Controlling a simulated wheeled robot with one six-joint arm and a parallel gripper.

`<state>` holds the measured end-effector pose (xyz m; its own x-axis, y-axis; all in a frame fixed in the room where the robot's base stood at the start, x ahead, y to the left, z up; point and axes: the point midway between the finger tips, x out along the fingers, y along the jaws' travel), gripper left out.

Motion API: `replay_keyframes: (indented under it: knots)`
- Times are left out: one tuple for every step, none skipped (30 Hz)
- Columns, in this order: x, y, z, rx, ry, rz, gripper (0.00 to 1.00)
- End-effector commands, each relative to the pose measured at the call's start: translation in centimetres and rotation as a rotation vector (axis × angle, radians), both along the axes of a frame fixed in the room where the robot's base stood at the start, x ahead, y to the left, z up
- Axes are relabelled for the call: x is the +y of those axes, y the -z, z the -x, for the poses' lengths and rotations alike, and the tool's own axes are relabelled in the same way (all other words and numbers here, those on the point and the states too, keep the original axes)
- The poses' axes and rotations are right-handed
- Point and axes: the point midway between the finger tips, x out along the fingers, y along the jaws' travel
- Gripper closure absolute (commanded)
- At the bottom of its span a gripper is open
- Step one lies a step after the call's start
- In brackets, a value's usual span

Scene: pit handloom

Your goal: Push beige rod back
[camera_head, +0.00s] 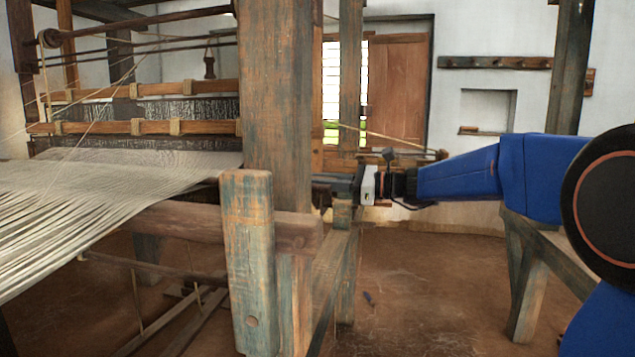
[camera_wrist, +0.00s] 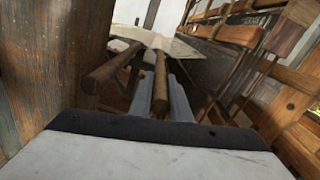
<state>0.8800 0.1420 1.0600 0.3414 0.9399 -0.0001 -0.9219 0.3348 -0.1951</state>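In the wrist view a brown rod (camera_wrist: 160,72) with a rounded end runs away from me, its near end between the fingers of my gripper (camera_wrist: 162,98). The fingers are apart, one on each side of the rod; I cannot tell whether they press on it. In the head view my gripper (camera_head: 345,188) reaches left toward the loom, its fingertips largely hidden behind the upright post. A thin pale beige rod (camera_head: 385,135) slants behind the gripper in the head view. I cannot tell whether it is the same rod as the one between my fingers.
A thick wooden post (camera_head: 275,90) stands just left of my gripper, and it is close by in the wrist view (camera_wrist: 55,70). A thicker wooden beam (camera_wrist: 108,72) lies left of the rod. Pale warp threads (camera_head: 110,190) spread at left. Loom bars (camera_wrist: 235,35) are at right.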

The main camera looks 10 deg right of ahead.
Motion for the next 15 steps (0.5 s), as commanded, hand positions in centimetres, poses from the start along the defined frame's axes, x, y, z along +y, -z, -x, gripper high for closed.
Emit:
replay_keyframes:
  knots:
    - [0.0, 0.0, 0.0, 0.000, 0.000, 0.000, 0.98]
    - [0.0, 0.0, 0.0, 0.000, 0.000, 0.000, 1.00]
    - [0.0, 0.0, 0.0, 0.000, 0.000, 0.000, 1.00]
    - [0.0, 0.0, 0.0, 0.000, 0.000, 0.000, 1.00]
    - [0.0, 0.0, 0.0, 0.000, 0.000, 0.000, 1.00]
    - [0.0, 0.0, 0.0, 0.000, 0.000, 0.000, 1.00]
    - [0.0, 0.0, 0.1, 0.000, 0.000, 0.000, 1.00]
    - [0.1, 0.0, 0.2, 0.000, 0.000, 0.000, 1.00]
    - [0.2, 0.0, 0.5, 0.000, 0.000, 0.000, 1.00]
    - [0.3, 0.0, 0.7, 0.000, 0.000, 0.000, 1.00]
    - [0.4, 0.0, 1.0, 0.000, 0.000, 0.000, 1.00]
    - [0.5, -0.1, 1.5, 0.000, -0.001, -0.001, 1.00]
    - [0.6, -0.1, 1.8, -0.001, -0.001, 0.000, 1.00]
    - [0.7, -0.1, 2.1, -0.001, -0.001, 0.000, 1.00]
    - [0.8, 0.0, 2.4, 0.000, -0.001, -0.001, 1.00]
